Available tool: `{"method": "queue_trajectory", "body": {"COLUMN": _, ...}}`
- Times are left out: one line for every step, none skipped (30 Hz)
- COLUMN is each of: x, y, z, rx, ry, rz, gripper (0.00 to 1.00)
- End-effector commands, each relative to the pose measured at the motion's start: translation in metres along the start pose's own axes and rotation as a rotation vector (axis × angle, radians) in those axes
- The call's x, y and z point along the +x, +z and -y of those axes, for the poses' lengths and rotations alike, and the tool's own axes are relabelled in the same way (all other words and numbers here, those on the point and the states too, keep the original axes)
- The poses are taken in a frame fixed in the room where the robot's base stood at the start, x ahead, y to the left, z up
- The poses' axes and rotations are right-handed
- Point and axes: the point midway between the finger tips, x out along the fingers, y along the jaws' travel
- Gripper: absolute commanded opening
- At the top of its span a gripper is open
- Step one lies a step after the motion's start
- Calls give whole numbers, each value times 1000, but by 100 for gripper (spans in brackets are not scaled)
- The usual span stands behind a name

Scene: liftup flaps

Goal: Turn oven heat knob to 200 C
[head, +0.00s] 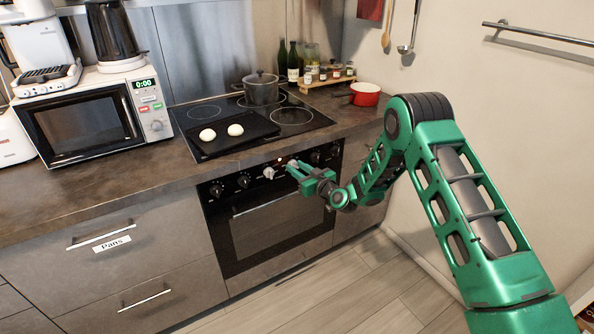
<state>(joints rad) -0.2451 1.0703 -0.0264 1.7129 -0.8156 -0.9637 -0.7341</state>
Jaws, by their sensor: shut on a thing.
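The black built-in oven (272,224) sits under the cooktop, with a row of several knobs along its top panel. My green gripper (293,168) is at this panel, right of the middle, and is shut on a light-coloured oven knob (293,162). The fingers hide most of that knob, so its pointer and scale cannot be read. Another light knob (268,173) is just to the left. Dark knobs (243,181) lie further left, and others (315,157) lie to the right of the gripper. A small orange light glows on the panel between the two light knobs.
A black tray (215,147) with two pale dough balls lies on the cooktop's front. A grey pot (262,92) stands behind it. A red pan (365,93) is on the counter at right. The oven handle (265,201) runs below the knobs. The floor in front is clear.

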Motion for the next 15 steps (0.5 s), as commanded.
{"method": "queue_trajectory", "body": {"x": -2, "y": 6, "z": -4, "rx": 43, "ry": 1, "rz": 6, "gripper": 7}}
{"method": "queue_trajectory", "body": {"x": -2, "y": 6, "z": -4, "rx": 71, "ry": -1, "rz": 4, "gripper": 7}}
{"method": "queue_trajectory", "body": {"x": -2, "y": 6, "z": -5, "rx": 109, "ry": -4, "rz": 1, "gripper": 7}}
{"method": "queue_trajectory", "body": {"x": -2, "y": 6, "z": -5, "rx": 137, "ry": -7, "rz": -1, "gripper": 7}}
{"method": "queue_trajectory", "body": {"x": -2, "y": 6, "z": -4, "rx": 166, "ry": -11, "rz": -3, "gripper": 7}}
{"method": "queue_trajectory", "body": {"x": -2, "y": 6, "z": -5, "rx": 202, "ry": -14, "rz": -5, "gripper": 7}}
{"method": "queue_trajectory", "body": {"x": -2, "y": 7, "z": -5, "rx": 232, "ry": -16, "rz": -7, "gripper": 7}}
{"method": "queue_trajectory", "body": {"x": -2, "y": 7, "z": -4, "rx": 260, "ry": -19, "rz": -9, "gripper": 7}}
{"method": "queue_trajectory", "body": {"x": -2, "y": 7, "z": -5, "rx": 298, "ry": -22, "rz": -12, "gripper": 7}}
{"method": "queue_trajectory", "body": {"x": -2, "y": 7, "z": -5, "rx": 325, "ry": -25, "rz": -14, "gripper": 7}}
{"method": "queue_trajectory", "body": {"x": -2, "y": 7, "z": -4, "rx": 354, "ry": -28, "rz": -16, "gripper": 7}}
{"method": "queue_trajectory", "body": {"x": -2, "y": 7, "z": -5, "rx": 391, "ry": -32, "rz": -17, "gripper": 7}}
{"method": "queue_trajectory", "body": {"x": -2, "y": 7, "z": -5, "rx": 421, "ry": -34, "rz": -19, "gripper": 7}}
{"method": "queue_trajectory", "body": {"x": -2, "y": 8, "z": -4, "rx": 449, "ry": -37, "rz": -22, "gripper": 7}}
{"method": "queue_trajectory", "body": {"x": -2, "y": 8, "z": -4, "rx": 487, "ry": -41, "rz": -24, "gripper": 7}}
